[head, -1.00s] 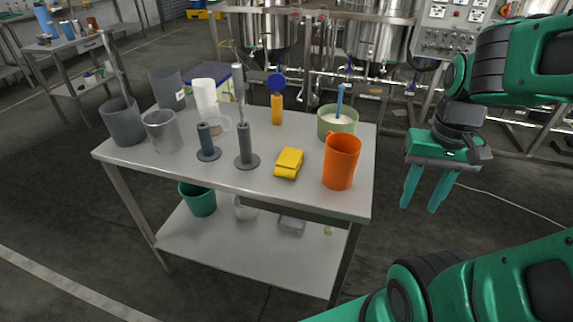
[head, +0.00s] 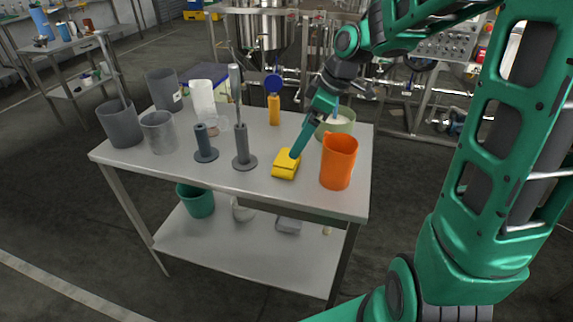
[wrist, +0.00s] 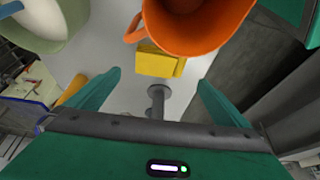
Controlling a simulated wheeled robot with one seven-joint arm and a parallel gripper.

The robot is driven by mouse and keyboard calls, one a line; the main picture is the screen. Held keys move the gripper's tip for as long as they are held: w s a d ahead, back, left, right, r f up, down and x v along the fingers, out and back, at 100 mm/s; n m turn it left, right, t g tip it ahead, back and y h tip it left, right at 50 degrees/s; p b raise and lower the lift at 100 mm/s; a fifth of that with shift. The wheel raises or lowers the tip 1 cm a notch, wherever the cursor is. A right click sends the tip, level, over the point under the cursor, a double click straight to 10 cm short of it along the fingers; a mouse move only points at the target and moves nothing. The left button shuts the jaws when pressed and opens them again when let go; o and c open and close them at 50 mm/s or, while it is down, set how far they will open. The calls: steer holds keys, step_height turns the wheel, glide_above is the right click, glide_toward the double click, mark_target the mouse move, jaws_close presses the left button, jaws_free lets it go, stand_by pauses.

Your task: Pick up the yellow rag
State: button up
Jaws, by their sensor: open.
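The yellow rag (head: 286,164) lies folded on the steel table, just left of the orange jug (head: 338,161). In the wrist view the rag (wrist: 158,62) shows beyond my fingertips, partly covered by the orange jug (wrist: 195,22). My gripper (head: 296,152) points down at the rag in the head view, its tips close to the rag's upper edge. In the wrist view my gripper (wrist: 158,82) has its two green fingers spread wide with nothing between them. I cannot tell whether a fingertip touches the rag.
A green pot (head: 337,122) with white contents stands behind the jug. A grey upright holder (head: 243,150) with a rod stands left of the rag, beside a shorter one (head: 205,145). The table front (head: 225,182) is bare.

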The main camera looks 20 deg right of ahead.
mark_target(288, 160)
steer(key=x, duration=1)
steer(key=shift+s, duration=0.2)
steer(key=c, duration=1)
steer(key=shift+d, duration=0.1)
step_height(288, 160, up, 10)
